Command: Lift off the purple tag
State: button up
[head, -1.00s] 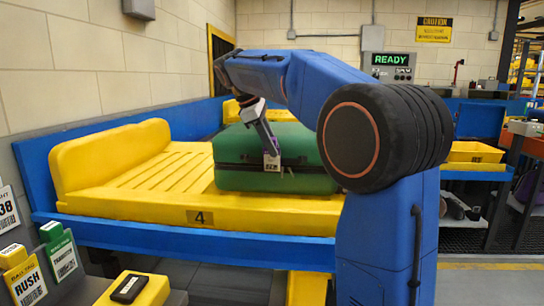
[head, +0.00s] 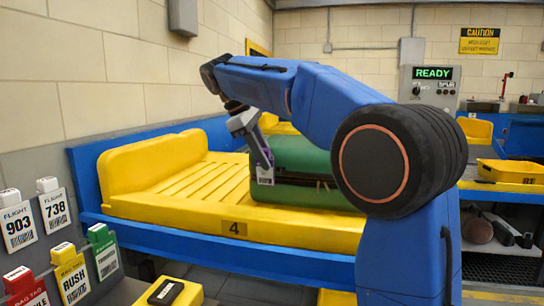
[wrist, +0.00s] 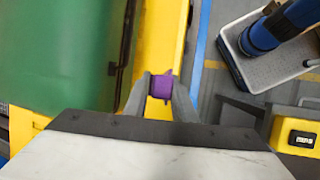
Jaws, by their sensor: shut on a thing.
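My gripper (head: 263,160) is shut on the purple tag (head: 265,178), which hangs below the fingertips with a pale printed face. In the wrist view the purple tag (wrist: 161,86) is pinched between the two fingers, over the yellow tray edge. The green suitcase (head: 305,158) lies on the yellow tray (head: 150,205) of the conveyor, behind the tag. In the wrist view the suitcase (wrist: 55,60) is to the left, with a visible gap between it and the tag. My arm hides the suitcase's right part in the head view.
A grey rack at the left holds white flight tags (head: 18,225), a yellow RUSH tag (head: 71,275), a green tag (head: 104,250) and a red tag (head: 25,288). A yellow block (head: 168,292) stands beside it.

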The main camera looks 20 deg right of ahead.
dwell(0.3)
jog(key=shift+r, duration=3.25)
